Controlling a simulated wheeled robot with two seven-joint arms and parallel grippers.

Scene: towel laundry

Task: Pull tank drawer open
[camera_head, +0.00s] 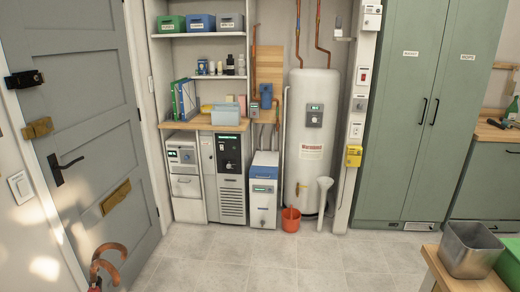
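No gripper of mine shows in the head view. A small white unit (184,158) with a green display and a knob stands under the wooden counter at the left. Below its display is a front panel (186,185) with a handle-like strip near its top, which looks closed. Beside it is a grey cabinet (231,158) with a dark control panel and a louvred lower front. A white and blue box (263,190) with a display stands on the floor to its right. A tall white cylindrical tank (312,140) stands further right. I cannot tell which part is the tank drawer.
An orange bucket (290,220) stands before the tank. Tall green cabinets (420,120) and a metal bin (468,250) are at right. The middle tiled floor (250,265) is clear.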

